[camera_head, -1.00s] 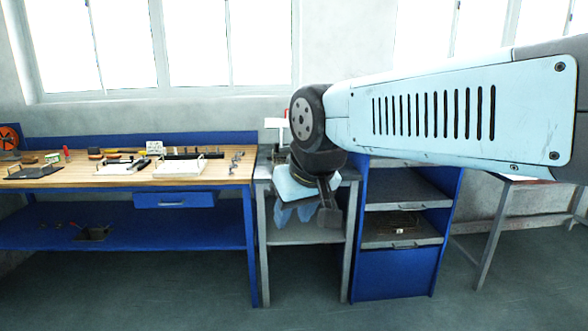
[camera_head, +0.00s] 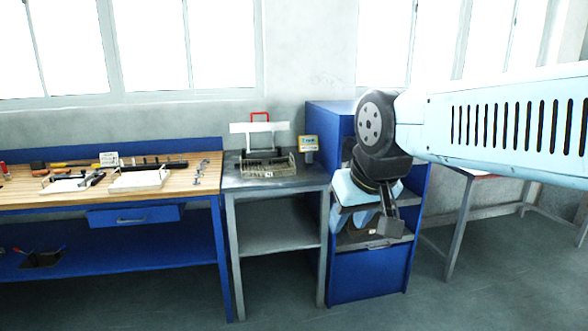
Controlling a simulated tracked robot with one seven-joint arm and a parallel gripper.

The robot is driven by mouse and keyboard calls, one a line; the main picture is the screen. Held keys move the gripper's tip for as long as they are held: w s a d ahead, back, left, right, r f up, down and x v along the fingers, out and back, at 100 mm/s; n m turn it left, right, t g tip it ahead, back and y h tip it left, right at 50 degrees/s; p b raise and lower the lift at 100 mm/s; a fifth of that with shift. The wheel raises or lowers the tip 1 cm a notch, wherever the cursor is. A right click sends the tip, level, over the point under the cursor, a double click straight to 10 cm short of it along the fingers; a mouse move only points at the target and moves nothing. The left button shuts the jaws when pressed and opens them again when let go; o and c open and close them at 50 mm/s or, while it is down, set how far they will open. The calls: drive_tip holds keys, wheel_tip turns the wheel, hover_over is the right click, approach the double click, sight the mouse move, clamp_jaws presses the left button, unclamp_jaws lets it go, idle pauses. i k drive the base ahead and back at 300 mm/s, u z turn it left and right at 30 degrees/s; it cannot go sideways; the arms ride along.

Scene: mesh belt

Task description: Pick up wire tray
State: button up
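A wire tray (camera_head: 268,167) of thin brownish mesh sits on top of the grey metal table, left of my gripper, with a small pale label on its front. My gripper (camera_head: 391,226) hangs from my arm at the right, pointing down in front of the blue cabinet. It is apart from the wire tray and nothing shows in it. Its fingers are seen from the side, so the gap between them cannot be judged. My wrist and gripper hide part of the cabinet's shelves.
The grey table (camera_head: 232,182) also bears a white device with a red handle (camera_head: 260,117); a yellow-and-blue sign (camera_head: 308,144) stands at its right. The wooden workbench (camera_head: 200,190) at left holds tools and shallow trays. The blue cabinet (camera_head: 370,288) is right of the table.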

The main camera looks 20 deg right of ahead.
sight(268, 174)
drive_tip(key=z, duration=0.65)
drive_tip(key=i, duration=2.2)
drive_tip(key=u, duration=0.05)
